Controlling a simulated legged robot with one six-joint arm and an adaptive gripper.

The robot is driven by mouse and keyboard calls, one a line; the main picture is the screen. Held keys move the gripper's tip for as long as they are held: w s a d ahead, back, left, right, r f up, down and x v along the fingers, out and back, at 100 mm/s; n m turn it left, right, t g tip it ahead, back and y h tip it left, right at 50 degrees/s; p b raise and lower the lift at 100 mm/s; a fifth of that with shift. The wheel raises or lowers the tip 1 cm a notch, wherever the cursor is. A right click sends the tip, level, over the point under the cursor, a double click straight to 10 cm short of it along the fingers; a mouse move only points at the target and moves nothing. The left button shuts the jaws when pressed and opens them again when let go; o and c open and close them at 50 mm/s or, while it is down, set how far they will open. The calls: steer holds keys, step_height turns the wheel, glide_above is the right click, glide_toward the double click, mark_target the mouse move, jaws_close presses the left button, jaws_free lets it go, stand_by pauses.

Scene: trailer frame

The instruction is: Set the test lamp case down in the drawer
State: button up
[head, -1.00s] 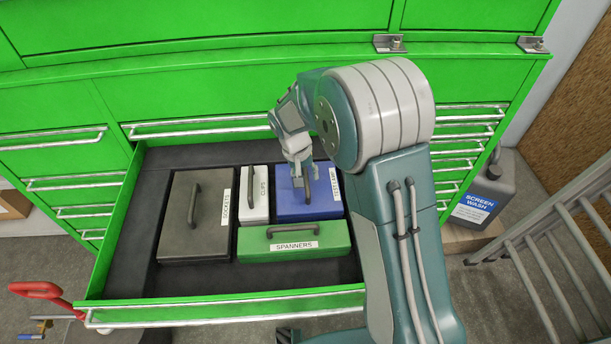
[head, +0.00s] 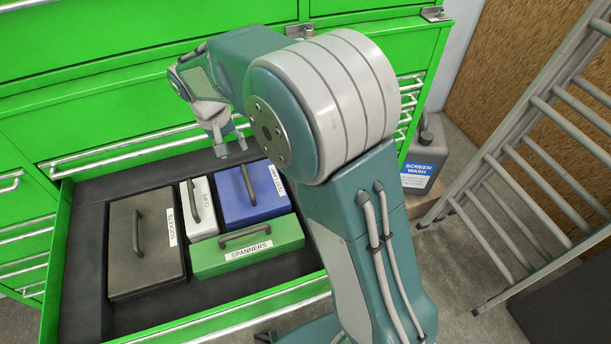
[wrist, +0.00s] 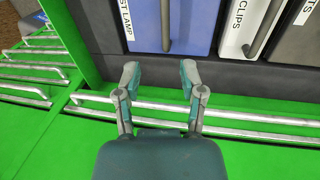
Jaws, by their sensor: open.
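The blue test lamp case (head: 232,203) lies in the open green drawer (head: 66,240), at the back right of the cases there. In the wrist view the same case (wrist: 195,28) shows its handle and a label reading "ST LAMP", partly cut off by the frame. My gripper (head: 233,148) is open and empty, above and behind the case, apart from its handle. In the wrist view my gripper (wrist: 160,75) has its two fingers spread, with the case's handle beyond them.
A white clips case (head: 201,215), a dark sockets case (head: 145,255) and a green spanners case (head: 235,254) share the drawer. The cabinet front (head: 80,115) rises close behind my gripper. A screen wash can (head: 424,160) and a ladder (head: 535,170) stand at right.

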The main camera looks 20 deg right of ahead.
steer(key=s+d+r+t+y, duration=0.1)
steer(key=s+d+r, duration=0.3)
steer(key=s+r, duration=0.15)
steer(key=s+d+r+t+y, duration=0.1)
steer(key=s+d+r+t, duration=0.1)
steer(key=s+d+r, duration=0.4)
steer(key=s+d+f+t, duration=0.1)
steer(key=s+d+t, duration=0.1)
steer(key=s, duration=1.2)
steer(key=shift+f, duration=0.15)
steer(key=shift+w+a, duration=0.1)
steer(key=shift+a, duration=0.05)
